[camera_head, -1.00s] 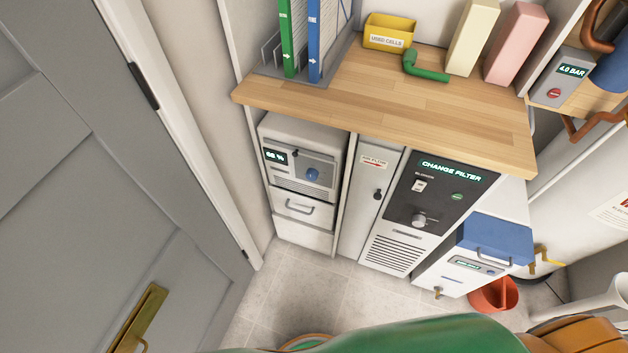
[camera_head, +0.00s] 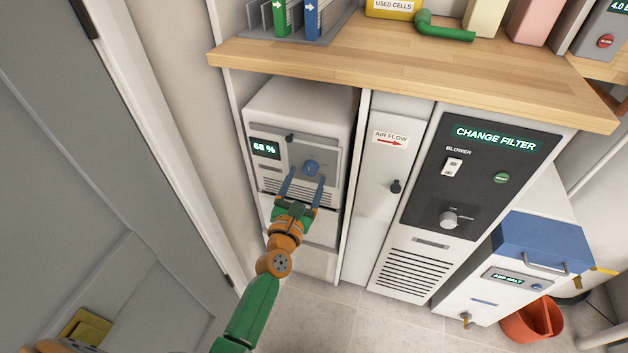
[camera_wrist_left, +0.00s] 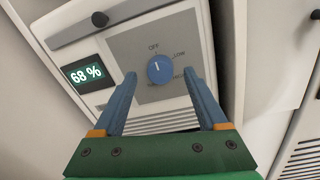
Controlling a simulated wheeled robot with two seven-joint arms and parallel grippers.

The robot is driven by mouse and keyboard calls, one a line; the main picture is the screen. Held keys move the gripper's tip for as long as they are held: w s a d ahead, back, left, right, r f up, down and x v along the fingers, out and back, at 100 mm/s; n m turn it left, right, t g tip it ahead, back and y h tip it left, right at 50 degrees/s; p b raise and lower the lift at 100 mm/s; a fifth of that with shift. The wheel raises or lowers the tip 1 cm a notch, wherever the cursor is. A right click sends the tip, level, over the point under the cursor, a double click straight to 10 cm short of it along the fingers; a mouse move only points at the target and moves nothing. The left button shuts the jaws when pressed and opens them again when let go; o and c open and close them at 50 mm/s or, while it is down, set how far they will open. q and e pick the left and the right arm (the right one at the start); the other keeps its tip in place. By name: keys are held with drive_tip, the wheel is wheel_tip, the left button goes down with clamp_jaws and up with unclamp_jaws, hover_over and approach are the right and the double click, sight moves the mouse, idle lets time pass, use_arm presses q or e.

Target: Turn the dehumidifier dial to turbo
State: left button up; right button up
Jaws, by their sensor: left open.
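The dehumidifier (camera_head: 300,120) is a white unit under the wooden worktop, with a lit display (camera_head: 264,149) reading 68 %. Its blue dial (camera_head: 311,168) sits on a grey panel; in the left wrist view the dial (camera_wrist_left: 160,69) has a white mark pointing up, near OFF. LOW is printed to its upper right; lower lettering is partly hidden by a finger. My left gripper (camera_head: 306,179) is open, its blue fingers pointing at the panel. In the left wrist view its fingertips (camera_wrist_left: 160,77) flank the dial left and right, with gaps. Contact cannot be told. My right gripper is not in view.
A narrow white air-flow panel (camera_head: 385,200) with a black knob stands right of the dehumidifier. Further right are the CHANGE FILTER blower unit (camera_head: 478,185), a blue-lidded box (camera_head: 543,245) and a red bucket (camera_head: 532,322). The worktop (camera_head: 420,80) overhangs above; a grey door is at left.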

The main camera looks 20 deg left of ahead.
use_arm(q)
drive_tip(key=shift+w+f, duration=0.1)
drive_tip(key=shift+w, duration=0.9)
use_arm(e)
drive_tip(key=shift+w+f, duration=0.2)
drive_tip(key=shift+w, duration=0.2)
use_arm(q)
clamp_jaws()
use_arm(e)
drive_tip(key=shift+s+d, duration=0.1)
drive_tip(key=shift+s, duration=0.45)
